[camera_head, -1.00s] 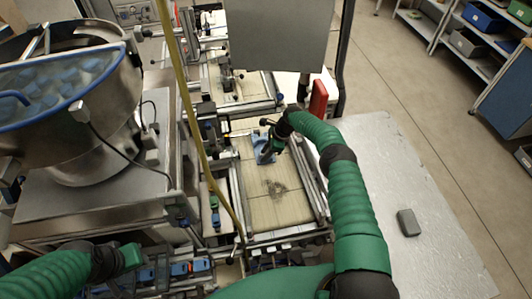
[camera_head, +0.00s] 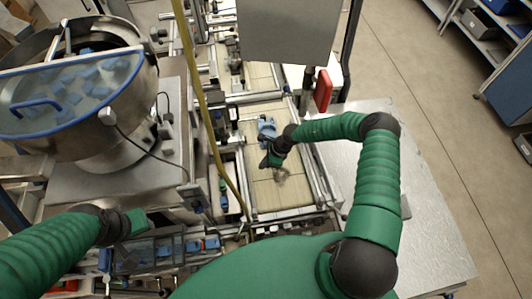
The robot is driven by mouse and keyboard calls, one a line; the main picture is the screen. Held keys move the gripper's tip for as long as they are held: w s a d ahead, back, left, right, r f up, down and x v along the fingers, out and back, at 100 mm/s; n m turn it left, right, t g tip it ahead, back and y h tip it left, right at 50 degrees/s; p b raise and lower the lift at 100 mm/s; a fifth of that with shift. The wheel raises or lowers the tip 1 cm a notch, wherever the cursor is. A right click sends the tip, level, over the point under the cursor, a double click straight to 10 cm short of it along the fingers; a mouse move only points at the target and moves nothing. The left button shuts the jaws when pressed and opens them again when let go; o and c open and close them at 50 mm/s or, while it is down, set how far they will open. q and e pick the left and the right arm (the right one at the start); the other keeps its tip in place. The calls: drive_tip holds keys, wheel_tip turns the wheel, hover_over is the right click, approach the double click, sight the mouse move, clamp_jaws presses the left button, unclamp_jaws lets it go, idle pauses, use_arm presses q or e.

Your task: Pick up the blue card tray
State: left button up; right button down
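A small blue piece that looks like the blue card tray (camera_head: 266,127) lies on the pale belt (camera_head: 262,195) in the head view. My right gripper (camera_head: 268,163) is over the belt, on the near side of the blue piece. A gap shows between them. Its dark fingers are small and point down, so I cannot tell whether they are open. No blue shows in them. My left gripper (camera_head: 136,221) is at the lower left, far from the blue piece, and its fingers are not clear.
A metal bowl with blue pieces (camera_head: 150,85) stands at the left. A yellow hose (camera_head: 196,90) hangs left of the belt. A grey panel (camera_head: 285,30) and a red box (camera_head: 323,90) are beyond it. A pale table (camera_head: 430,240) lies right.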

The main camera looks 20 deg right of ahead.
drive_tip(key=shift+s+a, duration=0.25)
drive_tip(key=c, duration=2.2)
unclamp_jaws()
drive_tip(key=c, duration=1.7)
unclamp_jaws()
drive_tip(key=shift+d, duration=0.1)
drive_tip(key=o, duration=1.3)
drive_tip(key=shift+c, duration=0.2)
drive_tip(key=shift+r, duration=0.1)
